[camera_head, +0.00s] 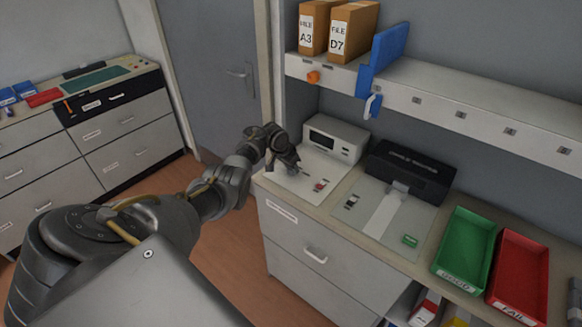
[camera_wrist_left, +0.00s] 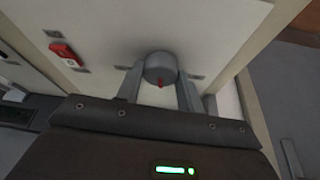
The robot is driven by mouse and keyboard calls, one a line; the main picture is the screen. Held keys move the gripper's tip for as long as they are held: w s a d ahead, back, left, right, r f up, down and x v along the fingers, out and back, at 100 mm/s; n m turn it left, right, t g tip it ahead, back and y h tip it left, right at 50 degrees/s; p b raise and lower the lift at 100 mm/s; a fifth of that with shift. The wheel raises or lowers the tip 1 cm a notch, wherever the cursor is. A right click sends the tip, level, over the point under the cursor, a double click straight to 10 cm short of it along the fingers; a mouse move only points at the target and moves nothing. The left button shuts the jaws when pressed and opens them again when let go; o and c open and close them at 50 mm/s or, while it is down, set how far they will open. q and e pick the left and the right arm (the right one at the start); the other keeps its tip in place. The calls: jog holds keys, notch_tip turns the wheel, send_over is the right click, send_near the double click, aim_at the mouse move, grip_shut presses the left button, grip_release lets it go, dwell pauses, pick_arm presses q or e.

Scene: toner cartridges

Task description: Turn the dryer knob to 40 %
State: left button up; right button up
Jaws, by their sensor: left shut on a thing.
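The dryer (camera_head: 335,138) is a white box with a dark display, and its pale panel (camera_head: 308,187) slopes out in front. In the left wrist view the grey round knob (camera_wrist_left: 160,65) stands on this panel, with a red pointer mark at its lower edge. My left gripper (camera_head: 292,166) is at the panel's left part, and its two fingers straddle the knob in the wrist view, shut on it. In the head view the gripper hides the knob. The scale markings are too small to read. My right gripper is not in view.
A red switch (camera_wrist_left: 65,54) sits on the panel beside the knob and also shows in the head view (camera_head: 320,185). To the right are a black device (camera_head: 410,168), a green tray (camera_head: 490,222) and a red tray (camera_head: 545,237). A shelf (camera_head: 460,108) runs above the counter.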

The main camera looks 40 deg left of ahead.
pick_arm(q)
jog(key=shift+m+h, duration=0.3)
jog(key=shift+m, duration=0.3)
jog(key=shift+a+b, duration=0.1)
jog(key=shift+b, duration=0.2)
jog(key=o, duration=1)
jog(key=shift+s+r, duration=0.1)
jog(key=shift+r, duration=0.35)
jog(key=p+v, duration=0.3)
jog(key=v, duration=0.6)
jog(key=shift+s+a+r, duration=0.1)
jog(key=shift+s+r, duration=0.1)
jog(key=shift+r, duration=0.15)
